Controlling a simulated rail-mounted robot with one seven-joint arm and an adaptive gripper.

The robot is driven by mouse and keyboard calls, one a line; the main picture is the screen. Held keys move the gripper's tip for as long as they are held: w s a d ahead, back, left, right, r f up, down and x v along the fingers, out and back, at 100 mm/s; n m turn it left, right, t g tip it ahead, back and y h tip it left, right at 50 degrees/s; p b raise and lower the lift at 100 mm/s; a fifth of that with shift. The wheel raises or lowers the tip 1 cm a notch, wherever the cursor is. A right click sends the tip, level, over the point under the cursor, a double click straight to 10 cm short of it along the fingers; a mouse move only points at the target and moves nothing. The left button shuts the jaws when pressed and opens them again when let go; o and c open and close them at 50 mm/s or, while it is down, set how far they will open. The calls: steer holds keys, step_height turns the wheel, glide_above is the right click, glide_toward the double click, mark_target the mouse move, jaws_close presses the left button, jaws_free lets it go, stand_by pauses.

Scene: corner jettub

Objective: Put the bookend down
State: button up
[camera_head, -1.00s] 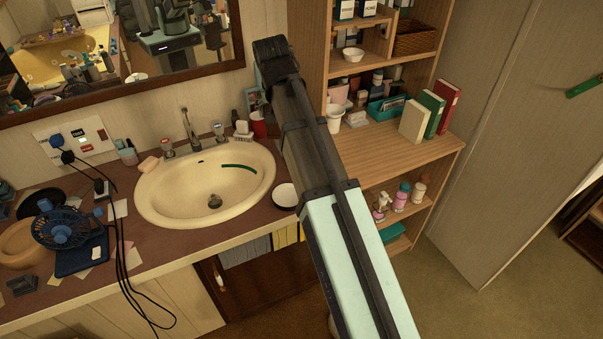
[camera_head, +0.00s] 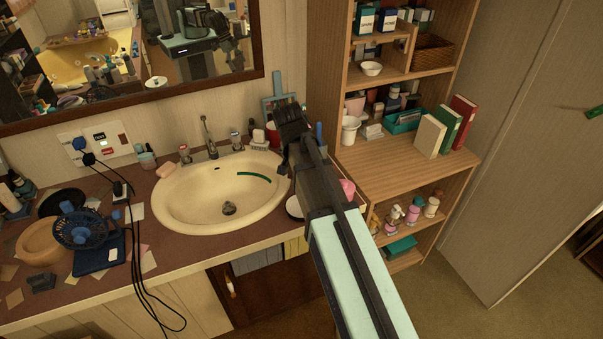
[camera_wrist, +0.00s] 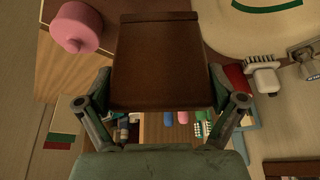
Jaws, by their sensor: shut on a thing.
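The bookend (camera_wrist: 160,60) is a dark brown, flat-faced block in the wrist view. My gripper (camera_wrist: 160,78) is shut on it, with one finger at each side. In the head view, the wrist end of my arm (camera_head: 292,128) is over the right rim of the sink, near the counter's back corner. The bookend cannot be made out there, hidden by my arm. Whether its underside touches anything cannot be told.
The cream sink (camera_head: 190,215) lies left of my arm. A wooden shelf unit (camera_head: 385,165) with books (camera_head: 447,130) stands to the right. A pink round object (camera_head: 347,188) and a white bowl (camera_head: 295,207) are close by my arm. A fan (camera_head: 82,230) and cables occupy the left counter.

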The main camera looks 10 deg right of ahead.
steer(key=shift+f+p, duration=0.45)
steer(key=shift+f, duration=2.75)
steer(key=shift+f, duration=0.15)
steer(key=o, duration=1.2)
steer(key=shift+r, duration=0.2)
steer(key=b+v, duration=0.1)
steer(key=v, duration=1)
steer(key=shift+b, duration=0.4)
steer(key=shift+s+r, duration=0.15)
steer(key=shift+r, duration=0.3)
steer(key=c, duration=1)
